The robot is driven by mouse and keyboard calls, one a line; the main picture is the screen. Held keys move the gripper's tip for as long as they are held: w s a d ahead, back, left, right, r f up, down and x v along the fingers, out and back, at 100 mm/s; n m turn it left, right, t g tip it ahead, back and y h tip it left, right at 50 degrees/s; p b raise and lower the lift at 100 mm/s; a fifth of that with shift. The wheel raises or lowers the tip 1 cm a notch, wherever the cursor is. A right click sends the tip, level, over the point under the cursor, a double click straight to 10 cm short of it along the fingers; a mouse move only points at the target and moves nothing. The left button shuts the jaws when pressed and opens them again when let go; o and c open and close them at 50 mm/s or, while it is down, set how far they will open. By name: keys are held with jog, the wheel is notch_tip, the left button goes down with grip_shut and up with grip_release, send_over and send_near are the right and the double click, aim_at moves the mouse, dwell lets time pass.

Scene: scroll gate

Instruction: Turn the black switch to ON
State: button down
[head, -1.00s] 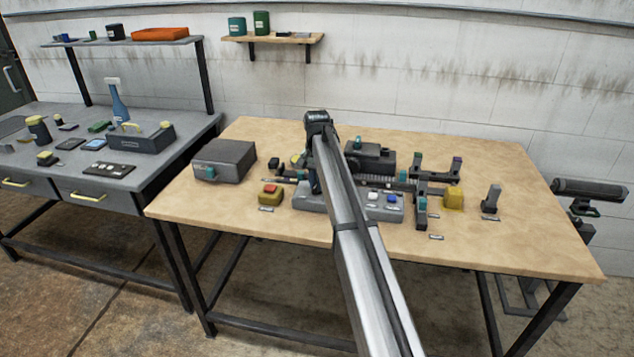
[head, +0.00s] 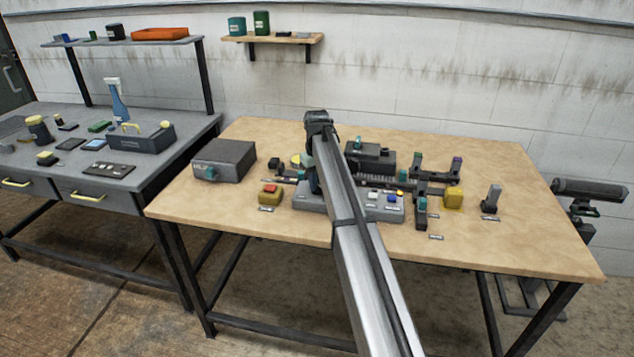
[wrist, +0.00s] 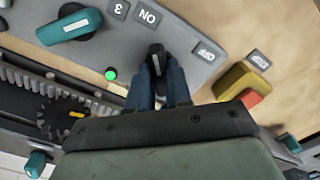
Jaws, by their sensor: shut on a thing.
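The black switch (wrist: 155,58) sits on a grey panel (wrist: 190,20) in the wrist view, its narrow handle upright in the picture. The ON label (wrist: 148,15) is just above it and the OFF label (wrist: 208,52) to its right. The handle looks nearer to ON; its exact setting is unclear. My gripper (wrist: 158,76) is shut on the switch, with a blue finger on either side. In the head view the grey panel (head: 312,202) shows, but my arm hides the switch and most of the gripper. A green lamp (wrist: 110,74) glows left of the switch.
A teal knob (wrist: 70,24) is on the same panel, left of the switch. A yellow box with a red button (wrist: 240,88) stands close on the right. A toothed rack and gear (wrist: 60,112) lie left of the gripper. The wooden table's front (head: 300,232) is clear.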

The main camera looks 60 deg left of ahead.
jog(key=shift+n, duration=0.5)
jog(key=c, duration=1)
grip_release()
jog(key=shift+c, duration=0.2)
notch_tip(320, 180, up, 14)
jog(key=shift+f, duration=0.1)
